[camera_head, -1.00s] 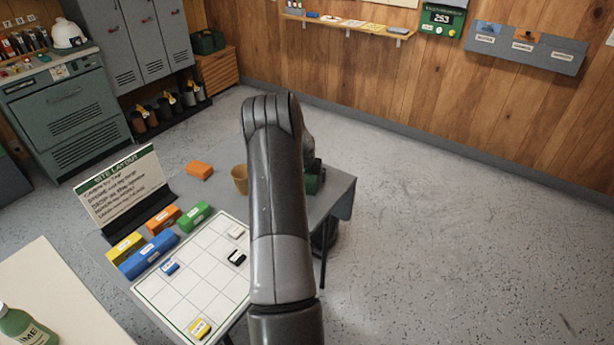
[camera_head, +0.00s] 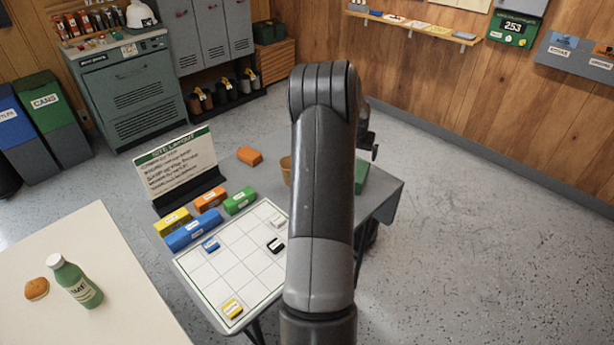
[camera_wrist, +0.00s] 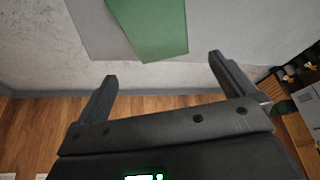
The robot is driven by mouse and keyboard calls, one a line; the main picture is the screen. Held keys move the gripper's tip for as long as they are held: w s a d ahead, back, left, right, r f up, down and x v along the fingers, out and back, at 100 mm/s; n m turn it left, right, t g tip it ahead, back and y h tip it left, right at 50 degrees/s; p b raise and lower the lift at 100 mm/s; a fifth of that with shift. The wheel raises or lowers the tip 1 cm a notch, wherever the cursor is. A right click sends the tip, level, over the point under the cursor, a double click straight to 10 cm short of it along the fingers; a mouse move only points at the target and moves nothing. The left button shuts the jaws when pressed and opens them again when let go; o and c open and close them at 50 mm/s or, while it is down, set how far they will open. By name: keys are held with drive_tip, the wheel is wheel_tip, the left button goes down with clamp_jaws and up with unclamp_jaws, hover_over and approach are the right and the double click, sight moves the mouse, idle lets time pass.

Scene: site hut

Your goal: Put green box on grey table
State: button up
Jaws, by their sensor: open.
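A plain green box (camera_head: 361,176) shows partly at the far right of the grey table (camera_head: 385,200), mostly hidden behind my arm; I cannot tell whether it touches the table. A green block with a white label (camera_head: 240,201) lies on the same table beside the white grid sheet. In the wrist view a green surface (camera_wrist: 155,25), likely the plain box, lies beyond my gripper (camera_wrist: 163,67), between the lines of its fingers and over a grey surface. The fingers are spread apart with nothing between them. In the head view my gripper (camera_head: 372,148) is mostly hidden by my arm.
The grey table also bears a grid sheet (camera_head: 215,283), a sign (camera_head: 177,165), a blue block (camera_head: 192,232), orange and yellow blocks, and a partly hidden tan cup (camera_head: 286,170). A cream table (camera_head: 120,290) with a green bottle (camera_head: 76,282) stands at left. Floor at right is clear.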

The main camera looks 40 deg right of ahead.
drive_tip(key=w+a+r+n+t, duration=0.1)
drive_tip(key=w+a+r+n, duration=0.15)
drive_tip(key=a+r, duration=0.5)
drive_tip(key=w+a+r+n+t, duration=0.1)
drive_tip(key=w+a+r, duration=0.35)
drive_tip(key=a, duration=0.55)
drive_tip(key=s+a+r+n+t+y, duration=0.1)
drive_tip(key=a+r, duration=0.3)
drive_tip(key=a, duration=0.5)
drive_tip(key=s+a+r+n+y, duration=0.1)
drive_tip(key=a+r+n, duration=0.1)
drive_tip(key=a+r, duration=0.45)
drive_tip(key=s+a+r+n, duration=0.1)
drive_tip(key=s+a, duration=0.1)
drive_tip(key=a, duration=0.3)
drive_tip(key=s+a+n+y, duration=0.1)
drive_tip(key=s+a, duration=0.2)
drive_tip(key=a, duration=0.3)
drive_tip(key=s+a+r+n, duration=0.1)
drive_tip(key=s+a, duration=0.1)
drive_tip(key=a, duration=0.3)
drive_tip(key=s+a+f+n+t+y, duration=0.1)
drive_tip(key=s+a+n, duration=0.3)
drive_tip(key=s+a, duration=0.7)
drive_tip(key=shift+s+f, duration=0.35)
drive_tip(key=shift+s, duration=0.45)
